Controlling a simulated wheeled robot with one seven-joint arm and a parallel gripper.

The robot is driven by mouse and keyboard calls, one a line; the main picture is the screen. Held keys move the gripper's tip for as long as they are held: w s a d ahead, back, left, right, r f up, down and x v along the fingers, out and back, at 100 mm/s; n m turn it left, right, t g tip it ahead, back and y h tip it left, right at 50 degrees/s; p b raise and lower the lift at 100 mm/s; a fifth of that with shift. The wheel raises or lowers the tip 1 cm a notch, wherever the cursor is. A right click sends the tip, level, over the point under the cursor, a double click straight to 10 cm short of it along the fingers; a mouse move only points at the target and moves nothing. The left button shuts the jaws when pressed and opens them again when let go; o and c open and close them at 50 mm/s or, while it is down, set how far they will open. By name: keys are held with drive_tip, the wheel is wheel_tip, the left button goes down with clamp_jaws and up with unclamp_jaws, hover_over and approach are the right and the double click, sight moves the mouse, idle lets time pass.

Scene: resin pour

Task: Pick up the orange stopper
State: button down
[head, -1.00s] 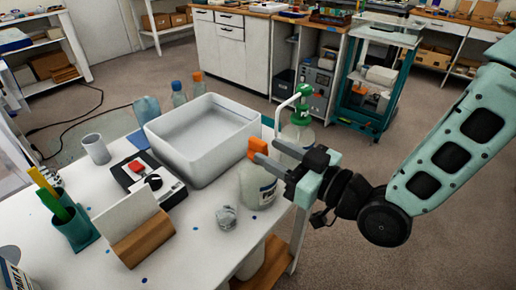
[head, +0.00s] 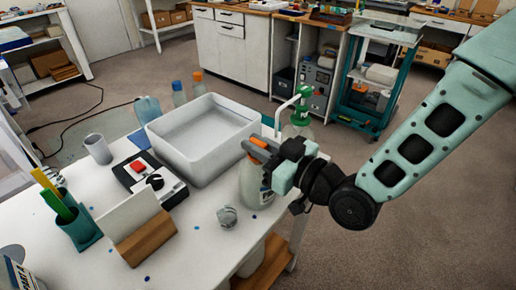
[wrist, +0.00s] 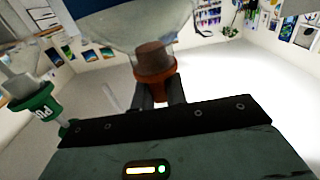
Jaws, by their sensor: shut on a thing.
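The orange stopper (head: 260,143) is between the fingertips of my gripper (head: 256,150) in the head view, at the right edge of the table. My gripper is shut on it. A pale bottle (head: 254,186) with a label stands just below the fingers; the fingers hide its top, so I cannot tell whether the stopper still touches it. In the wrist view the stopper (wrist: 155,62) shows orange-brown between the two fingers, with a translucent rounded shape above it.
A large white tub (head: 178,158) stands left of the gripper. A green-topped pump bottle (head: 301,115) is close behind it. A small clear crumpled-looking item (head: 227,216) lies in front. Another orange-capped bottle (head: 198,80) stands behind the tub. The floor on the right is clear.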

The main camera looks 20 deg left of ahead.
sight(258, 142)
wheel_tip(258, 142, up, 10)
drive_tip(key=shift+f, duration=0.2)
drive_tip(key=shift+r+p, duration=1.1)
drive_tip(key=shift+r, duration=0.85)
